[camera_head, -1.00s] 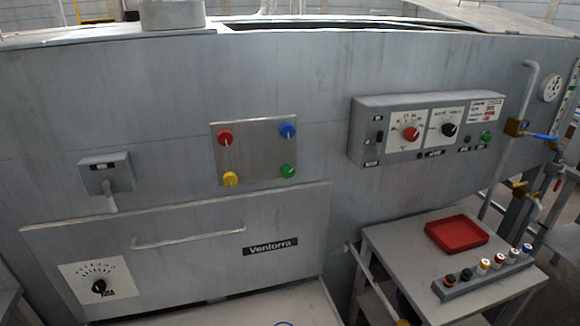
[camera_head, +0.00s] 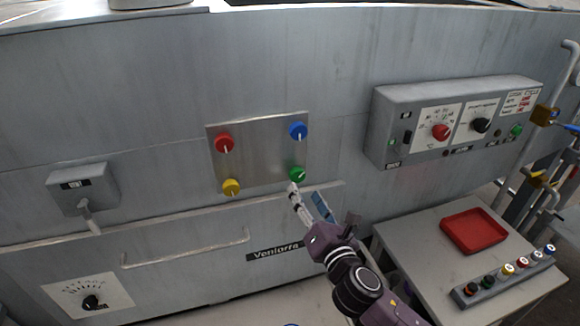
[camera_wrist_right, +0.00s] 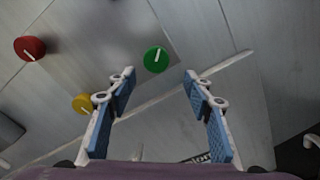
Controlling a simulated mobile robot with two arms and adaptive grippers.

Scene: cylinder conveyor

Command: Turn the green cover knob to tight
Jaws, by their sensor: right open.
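The green cover knob (camera_head: 297,174) sits at the lower right corner of a metal cover plate (camera_head: 258,152). A white mark shows on its face. In the right wrist view the green knob (camera_wrist_right: 156,60) lies ahead of the fingertips, between them in the picture, with its white line slanted. My right gripper (camera_head: 308,190) is open and empty, just below the green knob in the head view. It also shows open in the right wrist view (camera_wrist_right: 155,76). It appears apart from the knob. My left gripper is not in view.
The plate also carries a red knob (camera_head: 224,142), a blue knob (camera_head: 298,130) and a yellow knob (camera_head: 232,187). A door handle (camera_head: 186,250) sticks out below. A control box (camera_head: 455,118) is at right, above a side table with a red tray (camera_head: 474,230) and small cylinders.

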